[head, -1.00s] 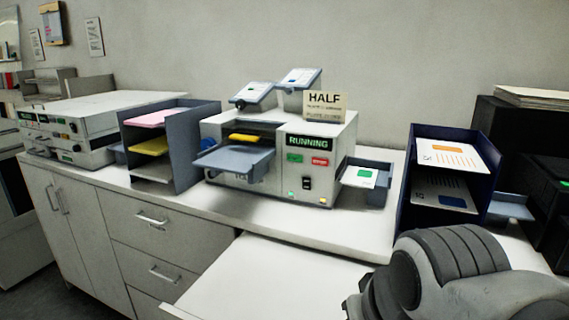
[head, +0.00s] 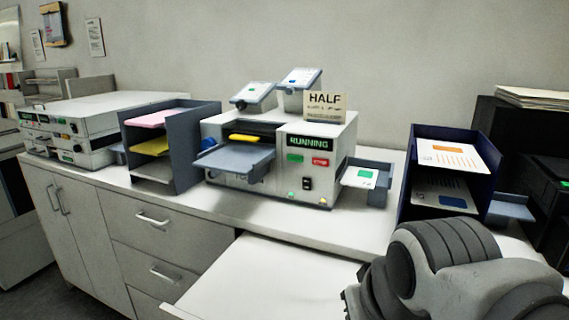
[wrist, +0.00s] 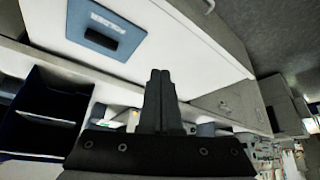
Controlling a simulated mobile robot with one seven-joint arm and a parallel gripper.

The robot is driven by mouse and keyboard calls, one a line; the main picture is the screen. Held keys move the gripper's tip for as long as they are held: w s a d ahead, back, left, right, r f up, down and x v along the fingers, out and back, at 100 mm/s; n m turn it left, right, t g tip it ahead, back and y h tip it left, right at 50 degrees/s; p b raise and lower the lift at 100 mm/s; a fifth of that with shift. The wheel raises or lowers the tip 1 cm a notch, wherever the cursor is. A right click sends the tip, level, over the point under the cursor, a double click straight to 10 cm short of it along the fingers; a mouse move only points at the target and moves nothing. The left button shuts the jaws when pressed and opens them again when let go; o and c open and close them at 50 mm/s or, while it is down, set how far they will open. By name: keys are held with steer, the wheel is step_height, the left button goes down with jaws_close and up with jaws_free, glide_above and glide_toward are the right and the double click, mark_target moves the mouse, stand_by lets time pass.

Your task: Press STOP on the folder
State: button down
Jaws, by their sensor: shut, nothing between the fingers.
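The folder (head: 262,192) is a pale box-shaped machine on the counter at the centre of the head view. Its display (head: 310,143) reads RUNNING in green. Below the display are a green button (head: 295,158) and a red button (head: 320,162); the lettering on the red one is too small to read. A black switch (head: 307,183) sits lower down. My gripper (wrist: 161,75) shows in the wrist view, its two dark fingers together and empty, apart from any surface I can make out. In the head view only my arm shows, at the lower right; the gripper is out of that picture.
A sign reading HALF (head: 325,106) stands on the folder. An output tray (head: 364,180) juts from its right side. A grey paper rack (head: 187,165) stands left, a dark blue rack (head: 408,170) right. The nearer white tabletop (head: 262,275) is mostly clear.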

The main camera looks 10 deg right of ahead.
steer(key=w+n+t+y, duration=0.1)
steer(key=w+n+t, duration=0.4)
steer(key=w, duration=1.5)
steer(key=w+r+n+t+y+b, duration=0.1)
steer(key=w+n+t, duration=0.5)
steer(key=w, duration=1.4)
steer(key=shift+w+d+r, duration=0.25)
steer(key=shift+d, duration=0.2)
steer(key=p, duration=0.4)
glide_toward(314, 163)
steer(key=w+a, duration=0.2)
steer(key=w, duration=0.1)
steer(key=shift+w+d+f, duration=0.15)
steer(key=shift+w+d, duration=0.15)
steer(key=shift+w, duration=0.15)
steer(key=shift+w+d+f, duration=0.15)
steer(key=shift+w+d, duration=0.15)
steer(key=shift+w, duration=0.15)
steer(key=shift+w+b, duration=0.1)
steer(key=shift+b, duration=0.25)
steer(key=shift+w+d, duration=0.2)
steer(key=shift+w, duration=0.05)
